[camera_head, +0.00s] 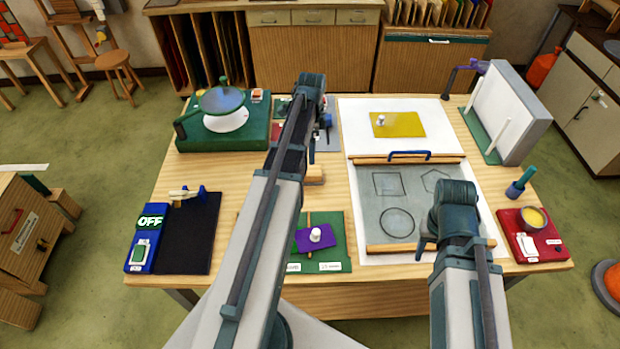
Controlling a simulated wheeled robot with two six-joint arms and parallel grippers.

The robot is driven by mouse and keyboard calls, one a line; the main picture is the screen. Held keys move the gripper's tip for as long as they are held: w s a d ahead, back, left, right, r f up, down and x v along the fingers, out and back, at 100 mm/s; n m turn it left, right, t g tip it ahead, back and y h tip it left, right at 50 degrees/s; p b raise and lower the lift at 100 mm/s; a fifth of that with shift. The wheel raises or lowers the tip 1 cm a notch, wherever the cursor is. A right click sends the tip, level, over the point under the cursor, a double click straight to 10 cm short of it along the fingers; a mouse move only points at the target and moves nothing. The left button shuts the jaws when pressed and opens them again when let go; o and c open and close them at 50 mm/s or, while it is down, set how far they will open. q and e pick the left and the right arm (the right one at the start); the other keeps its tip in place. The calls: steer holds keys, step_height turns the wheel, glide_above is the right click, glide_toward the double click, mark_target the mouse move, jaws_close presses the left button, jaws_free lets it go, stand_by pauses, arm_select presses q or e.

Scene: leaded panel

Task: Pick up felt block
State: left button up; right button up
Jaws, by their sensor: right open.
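A small tan block with a grey underside (315,174), which looks like the felt block, lies on the wooden table just right of my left arm. The arm hides part of it. My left gripper (316,142) is over the back middle of the table, beyond the block; its fingers are mostly hidden, so I cannot tell its opening. My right gripper (455,242) is open over the front right part of the glass panel, well to the right of the block. Its wrist hides part of the jaws.
A green board with a purple piece (313,238) lies at the front middle. A panel with drawn shapes (384,184) and a yellow sheet (397,124) fill the right. A black mat (187,235), green machine (226,122), red station (533,238) and grey upright box (508,112) stand around.

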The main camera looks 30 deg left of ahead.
mark_target(310, 170)
arm_select(q)
step_height(310, 170, down, 6)
steer(key=b, duration=0.5)
steer(key=shift+f, duration=0.15)
arm_select(e)
step_height(310, 170, down, 6)
steer(key=shift+f, duration=0.2)
arm_select(q)
steer(key=f+b, duration=0.5)
steer(key=shift+s+f, duration=0.15)
steer(key=shift+s, duration=0.15)
arm_select(e)
step_height(310, 170, down, 5)
steer(key=shift+f, duration=0.1)
arm_select(q)
steer(key=shift+c, duration=0.4)
jaws_close()
steer(key=shift+r, duration=0.2)
